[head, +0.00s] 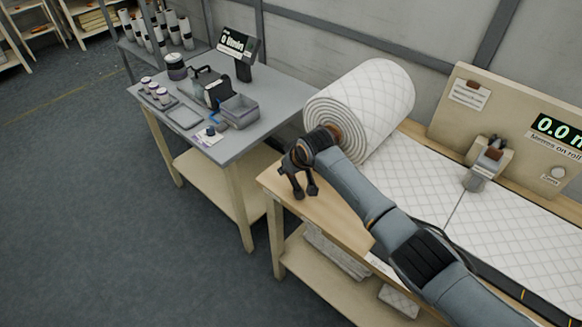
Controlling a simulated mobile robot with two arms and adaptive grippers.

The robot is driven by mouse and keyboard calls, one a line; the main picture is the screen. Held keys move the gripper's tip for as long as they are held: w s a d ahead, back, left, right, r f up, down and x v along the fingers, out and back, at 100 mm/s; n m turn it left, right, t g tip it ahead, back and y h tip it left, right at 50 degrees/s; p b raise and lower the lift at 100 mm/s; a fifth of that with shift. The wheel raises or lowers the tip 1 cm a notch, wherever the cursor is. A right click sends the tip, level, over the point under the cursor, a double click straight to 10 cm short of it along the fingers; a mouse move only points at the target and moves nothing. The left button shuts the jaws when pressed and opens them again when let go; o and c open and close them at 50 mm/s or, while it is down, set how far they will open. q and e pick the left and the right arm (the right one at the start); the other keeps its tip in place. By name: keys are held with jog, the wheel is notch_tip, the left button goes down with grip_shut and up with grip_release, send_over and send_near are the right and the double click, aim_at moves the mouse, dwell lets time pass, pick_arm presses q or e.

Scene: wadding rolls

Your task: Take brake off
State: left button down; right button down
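A large roll of white quilted wadding (375,95) lies at the back left of the wooden bench (335,205), with a sheet of it (435,185) running right along the top. My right gripper (305,193) is in front of the roll's near end, above the bench's left corner. Its two dark fingers point down, apart, with nothing between them. My wrist and forearm hide part of the roll's end and the sheet. No part is clearly recognisable as a brake; one may be hidden behind my wrist. My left gripper is out of view.
A grey device with a brown-topped part (488,160) stands over the sheet. A grey side table (245,140) with a bin, jars and a display stands left. Open floor lies front left.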

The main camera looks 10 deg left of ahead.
jog(key=shift+w+a+f+g, duration=0.15)
jog(key=shift+g, duration=0.15)
jog(key=shift+h, duration=0.3)
jog(key=c, duration=1.1)
grip_release()
jog(key=shift+a, duration=0.1)
jog(key=v, duration=1.2)
jog(key=shift+f, duration=0.15)
